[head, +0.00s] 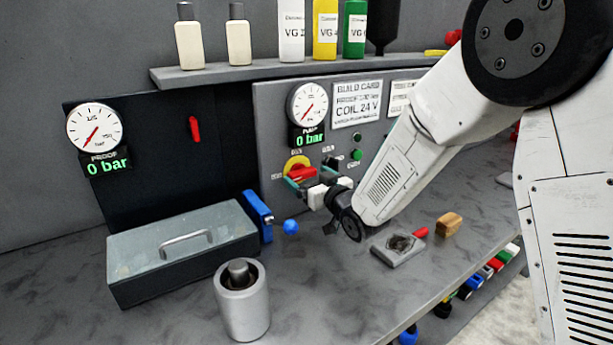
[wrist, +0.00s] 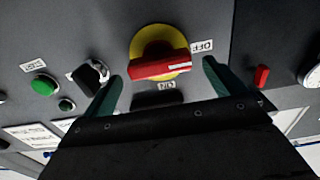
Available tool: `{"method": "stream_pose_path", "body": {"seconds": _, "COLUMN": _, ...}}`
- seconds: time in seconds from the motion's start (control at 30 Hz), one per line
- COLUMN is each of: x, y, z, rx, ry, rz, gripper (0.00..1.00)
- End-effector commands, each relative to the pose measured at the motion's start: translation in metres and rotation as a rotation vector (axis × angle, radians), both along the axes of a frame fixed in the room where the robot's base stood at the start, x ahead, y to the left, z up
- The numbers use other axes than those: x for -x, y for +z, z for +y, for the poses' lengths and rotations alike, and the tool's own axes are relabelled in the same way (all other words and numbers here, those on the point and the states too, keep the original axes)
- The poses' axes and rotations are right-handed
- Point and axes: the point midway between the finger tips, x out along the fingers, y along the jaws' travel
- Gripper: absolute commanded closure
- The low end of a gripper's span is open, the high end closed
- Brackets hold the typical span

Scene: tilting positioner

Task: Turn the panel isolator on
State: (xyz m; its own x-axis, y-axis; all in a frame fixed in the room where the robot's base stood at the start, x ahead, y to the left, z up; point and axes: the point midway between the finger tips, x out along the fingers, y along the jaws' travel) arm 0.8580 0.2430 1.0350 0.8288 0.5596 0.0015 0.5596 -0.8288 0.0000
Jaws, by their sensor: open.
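The panel isolator (head: 297,163) is a red handle on a yellow disc on the grey upright panel. In the wrist view the isolator (wrist: 160,66) has its handle lying across the picture, its white mark at the OFF label (wrist: 202,46). The ON label (wrist: 167,86) is below the handle. My gripper (head: 311,178) is in front of the isolator in the head view, partly hiding it. In the wrist view my gripper (wrist: 162,72) is open, with one teal finger beyond each end of the handle. I cannot tell whether either finger touches it.
A black selector knob (wrist: 92,73) and a green button (wrist: 43,86) are beside the isolator. Two gauges read 0 bar. A lidded grey box (head: 183,255), a metal cylinder (head: 243,310) and a blue ball (head: 291,227) are on the bench. A shelf (head: 220,72) is above.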

Motion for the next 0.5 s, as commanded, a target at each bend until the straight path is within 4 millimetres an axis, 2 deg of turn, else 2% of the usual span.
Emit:
{"method": "stream_pose_path", "body": {"seconds": 0.2, "x": -0.015, "y": 0.000, "z": 0.010, "rx": 0.000, "ry": 0.000, "rz": 0.000, "gripper": 0.05}}
{"method": "stream_pose_path", "body": {"seconds": 0.47, "x": -0.015, "y": 0.000, "z": 0.011, "rx": 0.001, "ry": 0.000, "rz": 0.001, "gripper": 0.05}}
{"method": "stream_pose_path", "body": {"seconds": 0.5, "x": -0.015, "y": 0.000, "z": 0.011, "rx": 0.001, "ry": 0.000, "rz": 0.001, "gripper": 0.17}}
